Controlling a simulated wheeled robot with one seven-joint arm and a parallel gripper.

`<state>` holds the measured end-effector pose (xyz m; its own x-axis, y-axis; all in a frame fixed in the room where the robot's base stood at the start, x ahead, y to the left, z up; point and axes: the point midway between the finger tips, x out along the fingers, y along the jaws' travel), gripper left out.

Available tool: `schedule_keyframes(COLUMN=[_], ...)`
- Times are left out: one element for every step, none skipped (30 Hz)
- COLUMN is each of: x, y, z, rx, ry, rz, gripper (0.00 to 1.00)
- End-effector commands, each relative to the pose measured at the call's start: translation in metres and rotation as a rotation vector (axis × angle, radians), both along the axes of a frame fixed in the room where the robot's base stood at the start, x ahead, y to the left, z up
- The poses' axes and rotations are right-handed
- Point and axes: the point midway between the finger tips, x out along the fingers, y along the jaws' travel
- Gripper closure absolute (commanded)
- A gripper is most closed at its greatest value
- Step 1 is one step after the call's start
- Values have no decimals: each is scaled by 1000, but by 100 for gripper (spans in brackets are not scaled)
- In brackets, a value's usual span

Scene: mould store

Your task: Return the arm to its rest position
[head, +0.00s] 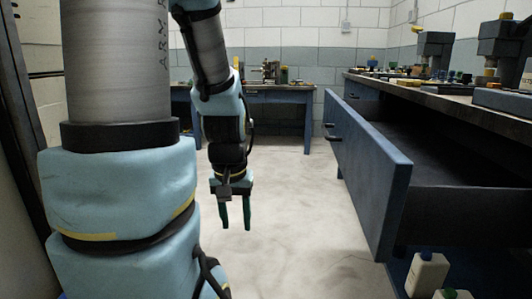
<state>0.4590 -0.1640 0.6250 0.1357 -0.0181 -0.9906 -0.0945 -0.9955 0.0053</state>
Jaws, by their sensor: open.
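My gripper (236,222) hangs at the end of my arm in the middle of the head view. Its two dark green fingers point down and stand apart, with nothing between them. It is over the bare floor, left of the open blue drawer (368,168) and apart from it. My arm fills the left part of the view and hides what is behind it.
The drawer juts out from the workbench (455,96) on the right; the part of its inside in view looks empty. White bottles (427,272) stand below it. A blue table (280,95) with tools stands at the back wall. The pale floor (300,215) between is clear.

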Motion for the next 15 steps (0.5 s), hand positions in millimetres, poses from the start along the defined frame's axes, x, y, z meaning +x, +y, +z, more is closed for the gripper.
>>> schedule_keyframes(x=[0,0,0,0,0,0,0,0,0,0,0,0,1,0,1], y=[0,0,0,0,0,0,0,0,0,0,0,0,0,0,0], z=[23,30,39,47,55,67,76,86,99,108,117,130,139,148,160], rx=[0,0,0,0,0,1,1,1,1,1,1,1,2,2,1], ry=[0,0,0,-1,-1,-1,-1,-1,-1,-1,-1,-1,-1,-1,-2], rz=[-1,-2,-2,-2,-3,-3,-3,-4,-4,-4,-4,-4,-5,-5,-5], gripper=[53,53,53,53,53,53,53,53,53,53,53,53,53,53,53])
